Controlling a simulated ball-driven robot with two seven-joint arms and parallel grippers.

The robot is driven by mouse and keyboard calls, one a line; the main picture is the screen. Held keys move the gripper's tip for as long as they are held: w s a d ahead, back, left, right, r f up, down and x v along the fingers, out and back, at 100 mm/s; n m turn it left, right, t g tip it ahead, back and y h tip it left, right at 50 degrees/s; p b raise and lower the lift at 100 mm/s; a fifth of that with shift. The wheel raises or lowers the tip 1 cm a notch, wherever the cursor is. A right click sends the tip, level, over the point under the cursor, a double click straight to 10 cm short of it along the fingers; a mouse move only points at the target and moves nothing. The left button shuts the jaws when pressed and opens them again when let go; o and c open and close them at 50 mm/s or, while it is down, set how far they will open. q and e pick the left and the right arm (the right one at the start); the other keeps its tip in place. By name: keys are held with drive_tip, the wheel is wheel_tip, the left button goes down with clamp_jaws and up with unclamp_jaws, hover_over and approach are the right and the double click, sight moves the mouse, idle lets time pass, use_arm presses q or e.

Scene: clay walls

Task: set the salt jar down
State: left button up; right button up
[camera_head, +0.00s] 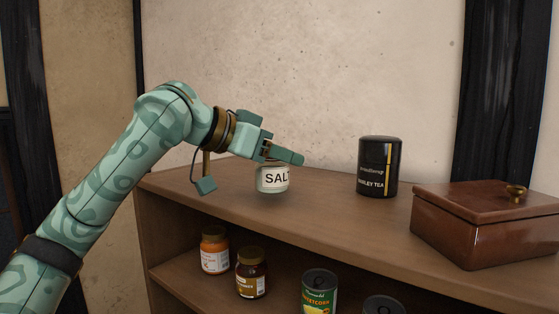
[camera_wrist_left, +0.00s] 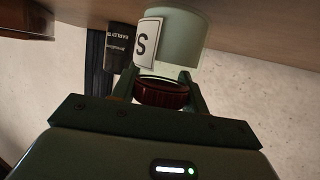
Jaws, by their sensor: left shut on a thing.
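The salt jar (camera_head: 272,179) is a pale green jar with a white SALT label, at the left part of the shelf top. My left gripper (camera_head: 283,156) reaches in from the left and is shut on its upper part, partly hiding the jar. In the left wrist view the salt jar (camera_wrist_left: 176,38) shows with its dark red lid between the fingers of the left gripper (camera_wrist_left: 163,88). The jar looks upright, at or just above the wooden shelf top (camera_head: 320,208); I cannot tell whether it touches. My right gripper is not in view.
A black barley tea tin (camera_head: 379,166) stands to the right of the jar. A brown lidded box (camera_head: 485,225) is at the far right. Several jars and cans, such as an orange jar (camera_head: 214,252), stand on the lower shelf. The shelf top between jar and tin is clear.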

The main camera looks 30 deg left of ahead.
use_arm(q)
drive_tip(key=shift+s+a+f, duration=0.1)
drive_tip(key=shift+a+f, duration=0.05)
drive_tip(key=shift+f, duration=0.45)
drive_tip(key=shift+w, duration=0.2)
drive_tip(key=shift+f, duration=0.1)
drive_tip(key=o, duration=1.3)
drive_tip(key=shift+c, duration=0.2)
drive_tip(key=shift+s, duration=0.1)
drive_tip(key=shift+s+a+r, duration=0.15)
drive_tip(key=shift+s+r, duration=0.1)
drive_tip(key=v, duration=1.1)
drive_tip(key=shift+b, duration=0.4)
drive_tip(key=shift+s+r, duration=0.15)
